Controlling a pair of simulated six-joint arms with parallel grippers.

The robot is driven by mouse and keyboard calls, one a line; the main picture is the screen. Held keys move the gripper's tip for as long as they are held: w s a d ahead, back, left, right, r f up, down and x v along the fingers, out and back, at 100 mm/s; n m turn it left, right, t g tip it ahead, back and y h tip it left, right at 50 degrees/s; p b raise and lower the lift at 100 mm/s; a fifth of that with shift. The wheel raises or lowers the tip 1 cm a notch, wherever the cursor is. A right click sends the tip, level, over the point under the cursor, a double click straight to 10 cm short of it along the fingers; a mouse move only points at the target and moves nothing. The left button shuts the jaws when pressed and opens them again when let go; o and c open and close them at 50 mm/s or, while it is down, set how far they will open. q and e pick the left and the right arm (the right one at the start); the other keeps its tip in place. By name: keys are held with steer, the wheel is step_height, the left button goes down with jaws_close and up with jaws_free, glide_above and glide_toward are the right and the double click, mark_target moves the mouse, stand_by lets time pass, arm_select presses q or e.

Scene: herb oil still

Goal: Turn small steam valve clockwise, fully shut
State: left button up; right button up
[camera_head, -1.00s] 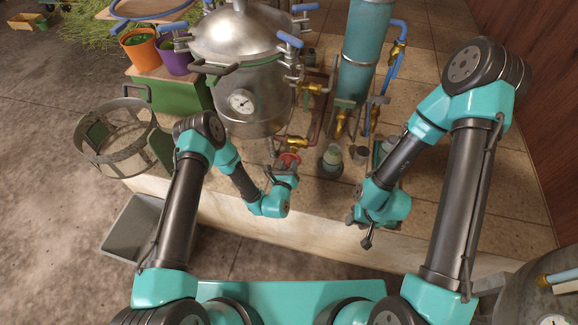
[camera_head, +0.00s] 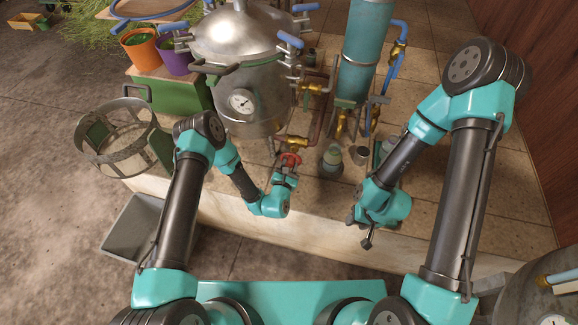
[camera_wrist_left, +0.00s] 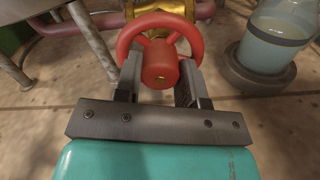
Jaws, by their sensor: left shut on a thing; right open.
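The small steam valve has a red handwheel with a thick round hub, seen in the left wrist view (camera_wrist_left: 160,62) on a brass body (camera_wrist_left: 160,8). In the head view the red wheel (camera_head: 290,159) sits low in front of the steel still, below brass fittings. My left gripper (camera_wrist_left: 160,85) is shut on the wheel's hub, one finger on each side of it. It also shows in the head view (camera_head: 289,168), where it partly covers the valve. My right gripper (camera_head: 360,228) is open and empty, to the right of the valve over the platform's front edge.
The steel still (camera_head: 245,85) with a gauge stands just behind the valve. A glass jar (camera_wrist_left: 275,38) stands close right of the valve. A blue-green column (camera_head: 365,45) with brass valves stands behind. A mesh basket (camera_head: 112,150) is at left.

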stand_by(0.4)
arm_select(q)
steer(key=o, duration=0.9)
steer(key=shift+o, duration=0.2)
